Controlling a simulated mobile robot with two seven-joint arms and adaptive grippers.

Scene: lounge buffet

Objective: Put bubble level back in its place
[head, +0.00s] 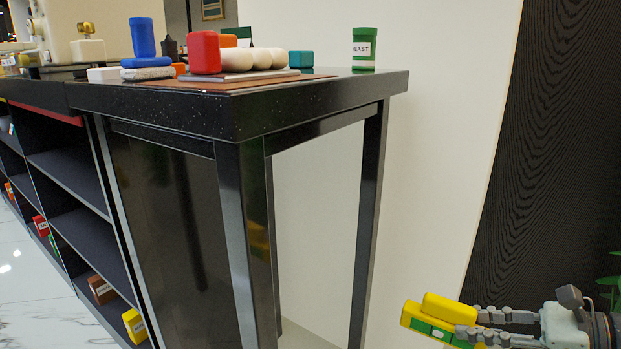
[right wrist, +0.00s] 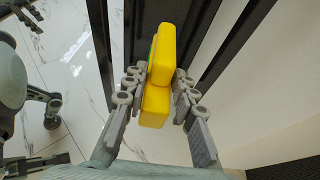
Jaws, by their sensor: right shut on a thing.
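The bubble level (head: 448,308) is a yellow block with green parts, low at the right of the head view. My right gripper (head: 473,322) is shut on it and holds it in the air, to the right of the black table. In the right wrist view the bubble level (right wrist: 166,58) sits between the two grey fingers of my right gripper (right wrist: 154,88), its long side pointing away. Grey jointed fingers at the top left corner of that view look like my left gripper (right wrist: 22,12); whether it is open is unclear.
The black speckled table (head: 325,98) holds a red canister (head: 204,53), white rounded items, a teal block (head: 301,60) and a green yeast jar (head: 364,49). Black shelves (head: 72,178) stand at left. A pale wall is behind; a plant is at far right.

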